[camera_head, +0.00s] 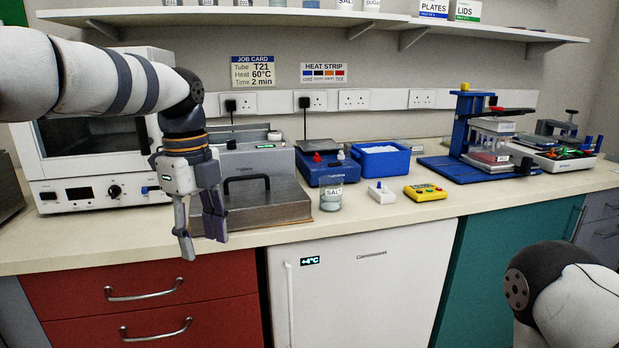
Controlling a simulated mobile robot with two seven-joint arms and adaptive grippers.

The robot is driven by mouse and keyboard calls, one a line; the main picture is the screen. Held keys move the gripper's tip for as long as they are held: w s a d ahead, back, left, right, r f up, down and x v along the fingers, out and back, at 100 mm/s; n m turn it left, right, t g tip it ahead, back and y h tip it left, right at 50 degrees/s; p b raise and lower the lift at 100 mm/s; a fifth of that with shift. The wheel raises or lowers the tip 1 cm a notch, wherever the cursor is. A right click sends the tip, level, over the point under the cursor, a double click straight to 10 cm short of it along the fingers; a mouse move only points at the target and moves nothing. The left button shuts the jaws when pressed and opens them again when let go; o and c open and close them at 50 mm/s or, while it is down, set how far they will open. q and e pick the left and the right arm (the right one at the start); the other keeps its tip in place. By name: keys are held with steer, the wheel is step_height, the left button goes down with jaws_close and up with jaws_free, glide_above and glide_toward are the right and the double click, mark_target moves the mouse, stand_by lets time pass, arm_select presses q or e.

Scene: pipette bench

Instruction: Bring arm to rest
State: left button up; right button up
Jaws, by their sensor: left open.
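My left gripper (202,238) hangs fingers down from the arm that comes in from the left. It is open, with nothing between its fingers, in front of the bench's front edge near the red drawers. A grey metal unit with a black handle (265,204) is just right of and behind the fingers; I cannot tell whether they touch it. My right arm (560,290) shows only in part at the lower right corner. Its gripper is out of view.
A shelf (300,17) runs above. Bare bench lies along the front edge.

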arm_select(q)
steer(key=s+d+f+n+h, duration=0.1)
steer(key=s+f+n, duration=0.4)
steer(key=f, duration=0.5)
steer(key=s+d+f+n+g, duration=0.1)
steer(key=s+f+n, duration=0.2)
steer(key=s+f, duration=0.55)
steer(key=s+f+n+h, duration=0.1)
steer(key=s+f+n, duration=0.2)
steer(key=f, duration=1)
steer(key=s+a+f+n+y, duration=0.1)
steer(key=s+n, duration=0.5)
steer(key=s, duration=0.6)
steer(key=s+a+f+n+y, duration=0.1)
steer(key=s+a+n, duration=0.5)
steer(key=s, duration=0.7)
steer(key=shift+s+f+n, duration=0.3)
steer(key=shift+f+n, duration=0.1)
steer(key=shift+f, duration=0.5)
